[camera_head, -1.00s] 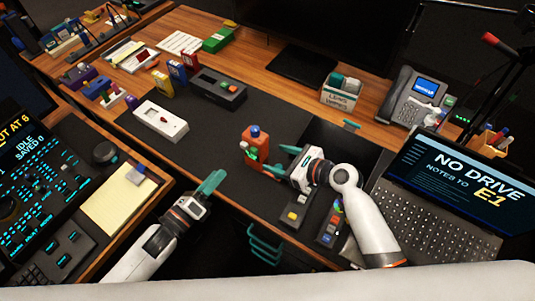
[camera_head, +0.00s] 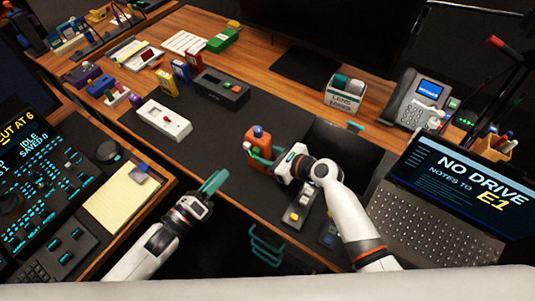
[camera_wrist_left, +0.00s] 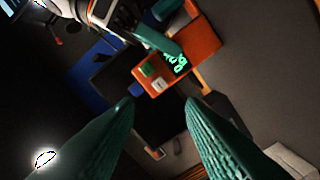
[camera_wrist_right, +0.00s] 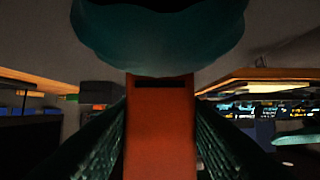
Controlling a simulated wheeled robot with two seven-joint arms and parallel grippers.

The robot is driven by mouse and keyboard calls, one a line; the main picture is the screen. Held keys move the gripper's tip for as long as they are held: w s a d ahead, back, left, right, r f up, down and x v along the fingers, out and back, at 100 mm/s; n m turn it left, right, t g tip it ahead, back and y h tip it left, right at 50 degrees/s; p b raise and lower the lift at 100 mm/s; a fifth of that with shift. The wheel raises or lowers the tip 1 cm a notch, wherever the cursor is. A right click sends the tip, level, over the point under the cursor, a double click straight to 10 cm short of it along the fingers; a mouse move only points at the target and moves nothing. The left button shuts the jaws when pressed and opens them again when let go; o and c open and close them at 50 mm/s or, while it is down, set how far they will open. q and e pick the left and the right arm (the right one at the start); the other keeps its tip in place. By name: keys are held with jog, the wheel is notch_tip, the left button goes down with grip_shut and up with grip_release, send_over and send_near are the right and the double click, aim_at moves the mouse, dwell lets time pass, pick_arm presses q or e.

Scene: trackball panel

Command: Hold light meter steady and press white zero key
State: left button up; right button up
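The orange light meter (camera_head: 267,140) stands upright on the dark mat, with a dark blue part on top. In the left wrist view the meter (camera_wrist_left: 205,42) shows a lit green display, a white key (camera_wrist_left: 147,69) and a green key. My right gripper (camera_head: 263,156) has its teal fingers on both sides of the meter. The orange body (camera_wrist_right: 160,130) fills the space between them in the right wrist view; firm contact cannot be told. My left gripper (camera_head: 213,184) is open and empty, left of and nearer than the meter, its fingers pointing towards it.
A white device (camera_head: 163,121) and a dark box with buttons (camera_head: 221,88) lie on the mat's far left. A small grey key unit (camera_head: 299,207) lies just below my right gripper. A laptop (camera_head: 440,200) stands at right. The mat left of the meter is clear.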

pick_arm(q)
grip_shut()
dwell(1.6)
